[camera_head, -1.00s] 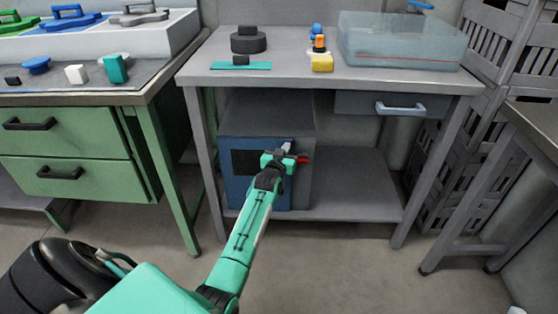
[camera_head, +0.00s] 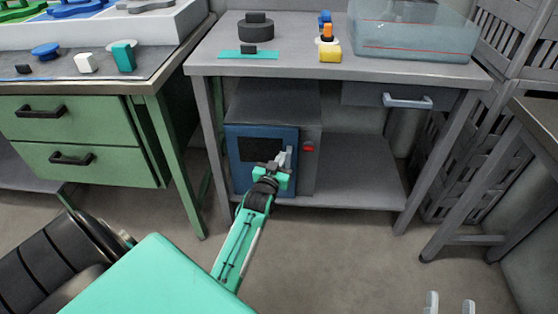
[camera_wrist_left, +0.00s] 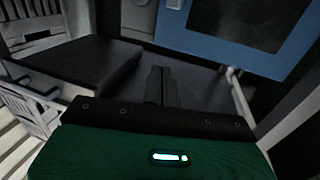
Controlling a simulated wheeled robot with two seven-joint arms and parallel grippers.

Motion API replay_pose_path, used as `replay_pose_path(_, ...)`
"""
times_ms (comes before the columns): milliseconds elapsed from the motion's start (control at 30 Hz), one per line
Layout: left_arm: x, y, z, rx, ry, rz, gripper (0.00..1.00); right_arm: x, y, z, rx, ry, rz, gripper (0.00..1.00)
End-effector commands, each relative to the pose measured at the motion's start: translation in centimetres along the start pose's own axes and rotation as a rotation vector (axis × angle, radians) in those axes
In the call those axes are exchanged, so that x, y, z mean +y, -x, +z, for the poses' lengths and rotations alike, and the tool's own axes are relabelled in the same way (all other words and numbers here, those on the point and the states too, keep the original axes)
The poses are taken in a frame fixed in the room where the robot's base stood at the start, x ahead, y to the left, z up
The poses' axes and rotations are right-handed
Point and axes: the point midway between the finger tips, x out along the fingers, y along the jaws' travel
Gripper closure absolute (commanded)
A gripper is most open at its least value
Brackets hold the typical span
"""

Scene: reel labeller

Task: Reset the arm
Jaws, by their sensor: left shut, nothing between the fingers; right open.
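My left arm reaches in from the lower left to the blue front door (camera_head: 243,181) of the grey cabinet (camera_head: 307,110) under the middle table. My left gripper (camera_head: 272,168) is shut and empty, in front of the door's lower part, near a light handle (camera_head: 287,158). Whether it touches the door cannot be told. In the left wrist view the closed black fingers (camera_wrist_left: 161,86) point up the picture, with the blue door (camera_wrist_left: 235,35) beyond to the upper right. My right gripper (camera_head: 450,304) shows only two pale, separated fingertips at the bottom right edge.
A red button (camera_head: 309,149) sits on the cabinet's front, right of the door. The middle table (camera_head: 300,67) bears a black reel, a teal strip, a yellow item and a clear bin (camera_head: 415,35). A green drawer bench (camera_head: 80,130) stands left. The floor in front is clear.

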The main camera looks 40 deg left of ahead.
Motion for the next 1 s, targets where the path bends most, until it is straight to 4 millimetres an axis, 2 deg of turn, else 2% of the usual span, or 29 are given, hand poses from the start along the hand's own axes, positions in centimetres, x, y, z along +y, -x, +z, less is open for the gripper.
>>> replay_pose_path(200,0.0,1.8,0.0,-0.001,0.001,0.000,1.00,-0.3,0.6,1.6,-0.088,-0.013,-0.001,0.50)
replay_pose_path(433,0.1,2.0,0.0,0.000,0.000,0.002,1.00,-0.4,0.6,1.9,-0.100,-0.014,-0.001,0.50)
replay_pose_path(567,1.7,3.4,-0.4,0.013,-0.014,0.042,1.00,-0.4,0.6,1.8,-0.099,-0.014,-0.001,0.50)
replay_pose_path(667,5.0,6.5,-1.3,0.038,-0.032,0.125,1.00,-0.4,0.6,1.8,-0.099,-0.014,-0.001,0.50)
replay_pose_path(833,12.8,15.0,-3.7,0.087,-0.018,0.325,1.00,-0.4,0.6,1.8,-0.098,-0.014,-0.001,0.50)
replay_pose_path(900,15.1,18.1,-4.7,0.099,0.003,0.390,1.00,-0.4,0.6,1.8,-0.098,-0.014,-0.001,0.50)
replay_pose_path(1000,17.5,21.8,-6.0,0.111,0.036,0.459,1.00,-0.4,0.6,1.8,-0.098,-0.014,-0.001,0.50)
